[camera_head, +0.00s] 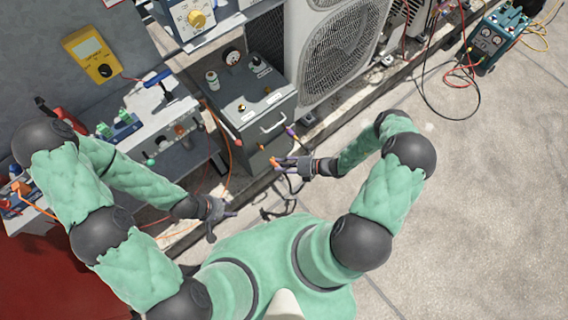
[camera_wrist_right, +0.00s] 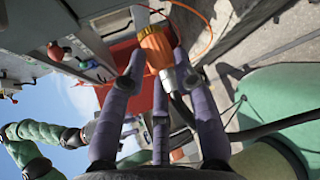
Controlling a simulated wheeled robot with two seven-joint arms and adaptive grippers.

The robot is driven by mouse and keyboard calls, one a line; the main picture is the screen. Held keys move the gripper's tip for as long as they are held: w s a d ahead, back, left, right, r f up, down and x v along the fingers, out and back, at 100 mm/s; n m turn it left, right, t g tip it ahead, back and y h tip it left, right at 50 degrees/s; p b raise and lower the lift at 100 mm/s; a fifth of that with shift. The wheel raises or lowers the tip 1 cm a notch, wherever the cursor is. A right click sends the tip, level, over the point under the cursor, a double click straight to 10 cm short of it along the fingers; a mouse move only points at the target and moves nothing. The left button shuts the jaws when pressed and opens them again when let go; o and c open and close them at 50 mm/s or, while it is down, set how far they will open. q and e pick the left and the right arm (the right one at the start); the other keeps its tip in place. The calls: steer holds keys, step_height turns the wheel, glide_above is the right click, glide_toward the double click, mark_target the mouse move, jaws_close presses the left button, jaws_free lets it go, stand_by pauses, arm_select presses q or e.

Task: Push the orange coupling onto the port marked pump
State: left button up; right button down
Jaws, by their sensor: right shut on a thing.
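The orange coupling (camera_wrist_right: 156,48) sits between the fingertips of my right gripper (camera_wrist_right: 158,85) in the right wrist view, with a dark hose trailing back from it. In the head view my right gripper (camera_head: 288,163) holds it just in front of the grey box (camera_head: 262,128). A pale, blurred part lies just beyond the coupling's far end in the wrist view; I cannot tell whether they touch. No port marking pump can be read in either view. My left gripper (camera_head: 222,214) is empty with its fingers spread, in front of the bench.
The workbench (camera_head: 185,155) with clamps and fittings stands left of the grey box. A large fan condenser (camera_head: 340,50) stands behind it. An orange hose (camera_head: 226,160) hangs near the bench edge. A teal gauge unit (camera_head: 492,40) stands far right.

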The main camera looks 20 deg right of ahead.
steer(key=shift+w+a+b, duration=0.15)
steer(key=shift+w+a, duration=0.2)
steer(key=shift+w, duration=0.55)
steer(key=shift+w+a+b, duration=0.15)
steer(key=shift+w+a, duration=0.2)
steer(key=shift+w, duration=0.55)
steer(key=shift+w+a+b, duration=0.2)
steer(key=shift+w+b, duration=0.1)
steer(key=shift+w, duration=0.35)
steer(key=shift+w+a+b, duration=0.2)
steer(key=shift+w+b, duration=0.1)
steer(key=shift+w, duration=0.3)
stand_by(1.5)
steer(key=c, duration=0.9)
jaws_free()
steer(key=s+d+p, duration=0.1)
steer(key=s+d, duration=0.1)
steer(key=s, duration=0.5)
steer(key=shift+d, duration=0.3)
